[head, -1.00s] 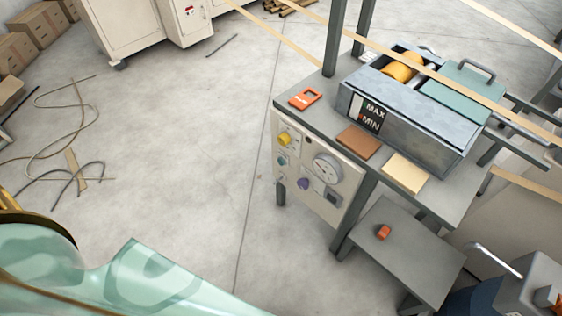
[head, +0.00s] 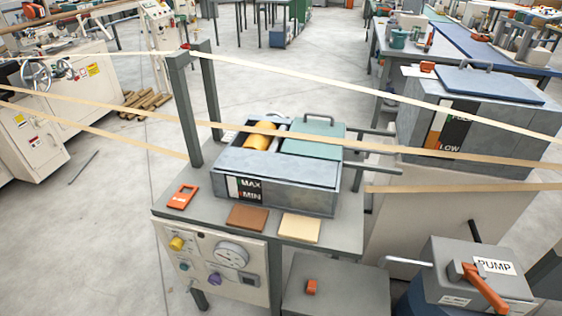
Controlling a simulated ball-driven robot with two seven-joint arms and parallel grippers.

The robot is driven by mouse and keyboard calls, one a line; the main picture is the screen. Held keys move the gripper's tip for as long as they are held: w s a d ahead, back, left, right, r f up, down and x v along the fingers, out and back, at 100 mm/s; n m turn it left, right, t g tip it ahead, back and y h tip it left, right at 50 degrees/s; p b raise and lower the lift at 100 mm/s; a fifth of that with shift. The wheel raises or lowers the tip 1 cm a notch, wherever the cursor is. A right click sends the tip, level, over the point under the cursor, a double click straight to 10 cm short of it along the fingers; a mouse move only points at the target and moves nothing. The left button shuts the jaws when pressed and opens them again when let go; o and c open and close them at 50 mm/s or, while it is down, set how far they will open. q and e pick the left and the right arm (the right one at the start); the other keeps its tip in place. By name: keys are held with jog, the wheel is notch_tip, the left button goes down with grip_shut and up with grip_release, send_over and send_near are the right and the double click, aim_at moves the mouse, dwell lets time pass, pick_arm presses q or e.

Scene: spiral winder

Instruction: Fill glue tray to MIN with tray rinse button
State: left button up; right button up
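The grey metal glue tray (head: 290,190) stands on the bench, with a green lid (head: 312,140) on its right part and a yellow roller (head: 260,136) inside. A level gauge (head: 245,189) marked MAX and MIN is on its front; I cannot make out the glue level. Below the bench edge is a control panel (head: 212,262) with a yellow knob (head: 177,243), a small teal button (head: 184,266), a purple knob (head: 215,279) and a round dial (head: 232,254). I cannot tell which of these is the tray rinse button. Neither gripper is in view.
Pale strips (head: 150,145) run across the bench, past two dark posts (head: 184,110). An orange-framed device (head: 183,196) and brown and cream pads (head: 248,218) lie on it. Right are a large tank (head: 470,115) and a pump box (head: 480,270) with an orange lever.

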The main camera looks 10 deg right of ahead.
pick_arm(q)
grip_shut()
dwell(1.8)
